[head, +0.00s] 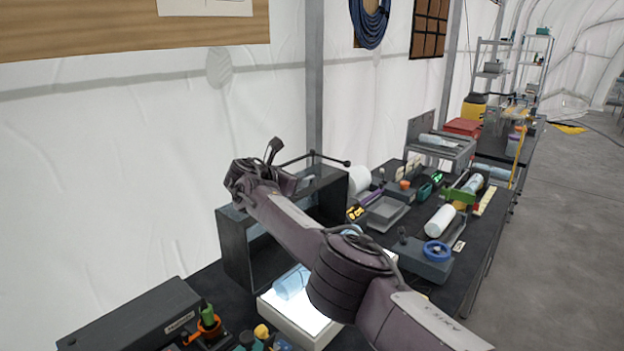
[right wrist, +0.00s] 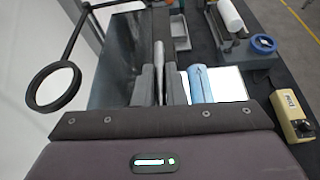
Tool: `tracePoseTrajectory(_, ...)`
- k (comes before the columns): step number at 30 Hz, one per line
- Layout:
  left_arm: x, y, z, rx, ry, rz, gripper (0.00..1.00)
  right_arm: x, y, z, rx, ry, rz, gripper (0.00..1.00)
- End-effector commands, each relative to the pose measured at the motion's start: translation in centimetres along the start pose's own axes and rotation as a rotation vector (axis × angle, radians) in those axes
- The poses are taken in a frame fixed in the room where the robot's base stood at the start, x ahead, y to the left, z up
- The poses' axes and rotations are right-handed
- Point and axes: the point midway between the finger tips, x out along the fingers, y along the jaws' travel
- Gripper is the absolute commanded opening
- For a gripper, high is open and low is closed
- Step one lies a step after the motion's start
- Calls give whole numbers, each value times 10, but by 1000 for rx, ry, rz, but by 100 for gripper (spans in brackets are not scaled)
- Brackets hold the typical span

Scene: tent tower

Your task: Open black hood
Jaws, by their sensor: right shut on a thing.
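The black hood (head: 236,258) is a dark box against the white tent wall at the back of the bench. Its front shows an opening, partly hidden by my right arm. My right gripper (head: 292,182) is at the hood's upper part. In the right wrist view, the right gripper (right wrist: 160,85) is shut on a thin, upright grey bar (right wrist: 159,58), which looks like the hood's handle. How far the hood is open cannot be told. My left gripper is not in view.
A lit white pad (head: 300,322) with a blue cylinder (head: 291,282) lies in front of the hood. A ring on a rod (right wrist: 52,88) stands left of my gripper. A blue-ringed device (head: 432,250), a tray (head: 382,214) and tools crowd the bench to the right.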

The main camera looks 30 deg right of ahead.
Motion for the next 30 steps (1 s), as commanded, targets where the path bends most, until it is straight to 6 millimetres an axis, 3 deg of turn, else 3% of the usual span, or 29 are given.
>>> tracePoseTrajectory(3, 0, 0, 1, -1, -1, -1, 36, -3, 1, -10, -13, 7, -4, 0)
tracePoseTrajectory(15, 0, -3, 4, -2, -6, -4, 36, -4, 2, -12, -15, 8, -4, 0)
tracePoseTrajectory(16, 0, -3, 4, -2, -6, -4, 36, -5, 2, -12, -16, 8, -4, 12)
tracePoseTrajectory(21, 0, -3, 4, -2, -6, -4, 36, -5, 2, -10, -11, 6, -3, 32)
tracePoseTrajectory(30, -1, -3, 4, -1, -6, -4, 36, -6, 2, -7, -7, 3, -2, 32)
